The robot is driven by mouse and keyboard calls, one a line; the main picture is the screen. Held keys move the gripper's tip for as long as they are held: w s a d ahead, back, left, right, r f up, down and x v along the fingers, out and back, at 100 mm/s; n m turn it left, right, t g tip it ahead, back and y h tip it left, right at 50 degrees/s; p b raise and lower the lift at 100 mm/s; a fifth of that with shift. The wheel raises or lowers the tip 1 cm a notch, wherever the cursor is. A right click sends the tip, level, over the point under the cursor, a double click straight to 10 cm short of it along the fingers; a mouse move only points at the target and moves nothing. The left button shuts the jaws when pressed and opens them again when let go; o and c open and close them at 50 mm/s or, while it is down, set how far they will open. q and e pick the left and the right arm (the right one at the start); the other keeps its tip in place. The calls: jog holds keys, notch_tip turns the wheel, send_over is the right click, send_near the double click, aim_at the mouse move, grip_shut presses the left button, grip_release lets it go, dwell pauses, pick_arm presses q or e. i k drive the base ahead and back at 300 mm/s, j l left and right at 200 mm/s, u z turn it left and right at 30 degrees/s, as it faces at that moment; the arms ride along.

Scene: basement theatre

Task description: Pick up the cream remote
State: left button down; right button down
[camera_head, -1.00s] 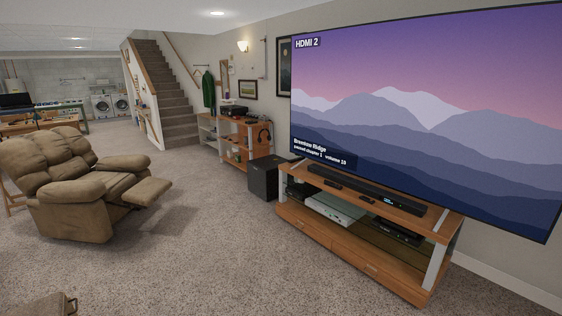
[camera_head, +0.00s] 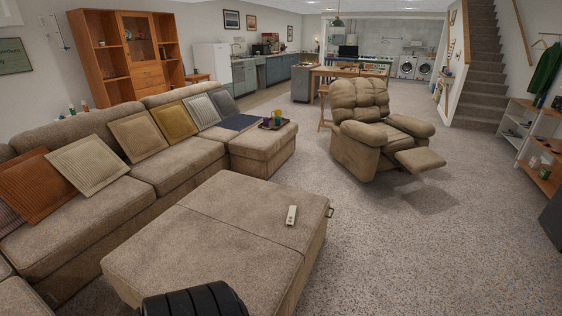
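A cream remote (camera_head: 291,215) lies on top of the large beige ottoman (camera_head: 200,235), near its right edge. It is a small, pale, narrow bar with a darker mark on its face. Nothing covers it. Neither of my grippers shows in the head view, so their state is hidden. A black ridged shape rises at the bottom edge over the ottoman's near side; I cannot tell what it is.
A beige sectional sofa (camera_head: 95,209) with several cushions runs along the left. A tray (camera_head: 273,124) with cups sits on its far end. A recliner (camera_head: 369,149) stands beyond the ottoman. Open carpet (camera_head: 430,250) lies to the right.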

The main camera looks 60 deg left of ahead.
aim_at(293, 210)
jog(key=j+u, duration=0.25)
jog(key=u, duration=0.15)
jog(key=i+j+u, duration=0.1)
jog(key=j+u, duration=0.15)
jog(key=u, duration=0.2)
jog(key=i+j+u, duration=0.1)
jog(key=u, duration=0.3)
jog(key=i+j+u, duration=0.15)
jog(key=u, duration=0.25)
jog(key=i+l+u, duration=0.1)
jog(key=l, duration=0.55)
jog(key=i+l+u, duration=0.15)
jog(key=l, duration=0.55)
jog(key=l+u, duration=0.1)
jog(key=l, duration=0.55)
